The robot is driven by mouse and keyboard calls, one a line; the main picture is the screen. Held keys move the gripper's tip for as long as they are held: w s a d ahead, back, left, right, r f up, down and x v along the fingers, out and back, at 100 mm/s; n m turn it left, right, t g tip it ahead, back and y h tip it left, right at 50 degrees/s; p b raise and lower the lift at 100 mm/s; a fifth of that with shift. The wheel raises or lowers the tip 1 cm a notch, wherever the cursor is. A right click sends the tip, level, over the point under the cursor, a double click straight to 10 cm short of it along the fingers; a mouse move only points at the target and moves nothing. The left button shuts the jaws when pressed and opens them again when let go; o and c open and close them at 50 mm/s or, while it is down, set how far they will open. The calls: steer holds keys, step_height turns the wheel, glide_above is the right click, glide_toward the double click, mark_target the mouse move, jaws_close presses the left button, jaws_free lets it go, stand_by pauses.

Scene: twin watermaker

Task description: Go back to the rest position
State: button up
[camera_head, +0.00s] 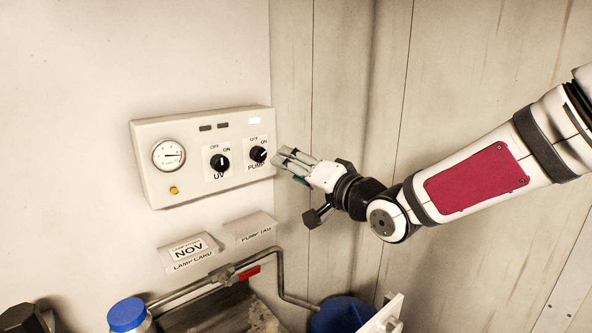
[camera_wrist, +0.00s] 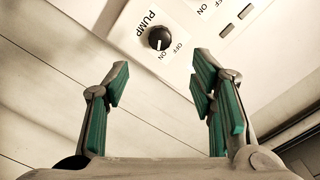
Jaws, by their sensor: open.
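My gripper (camera_head: 281,162) is just right of the control panel (camera_head: 148,136) in the head view, with its fingertips pointing at the panel's right end. In the wrist view my gripper (camera_wrist: 158,85) is open, its green-padded fingers apart with nothing between them. The black PUMP knob (camera_wrist: 159,38) shows beyond the fingertips, apart from them. In the head view the PUMP knob (camera_head: 258,154) is left of the fingertips, and the UV knob (camera_head: 219,163) is further left.
A gauge (camera_head: 169,155) and a yellow button (camera_head: 174,190) are on the panel. Below are a lamp card holder (camera_head: 190,252), a pump tag holder (camera_head: 250,228), a pipe (camera_head: 291,285) with a red valve handle (camera_head: 247,274), a blue-capped bottle (camera_head: 127,314) and a blue container (camera_head: 341,315). The wall area behind my arm looks clear.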

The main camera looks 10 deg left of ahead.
steer(key=shift+s+d, duration=0.2)
steer(key=s+d+f+n+g+h, duration=0.1)
steer(key=s+d+f+h, duration=0.25)
steer(key=d+h, duration=0.4)
steer(key=s+d+f+n+g+h, duration=0.15)
steer(key=s+d+h, duration=0.3)
steer(key=d, duration=0.65)
steer(key=s+d+g, duration=0.1)
steer(key=s+d, duration=0.2)
steer(key=s, duration=0.4)
steer(key=s+d+m+g, duration=0.1)
steer(key=s+d, duration=0.2)
steer(key=s, duration=0.4)
steer(key=s+d+f+g+h+b, duration=0.1)
steer(key=s+d+g, duration=0.1)
steer(key=s+d, duration=0.2)
steer(key=s, duration=0.3)
steer(key=shift+m, duration=0.25)
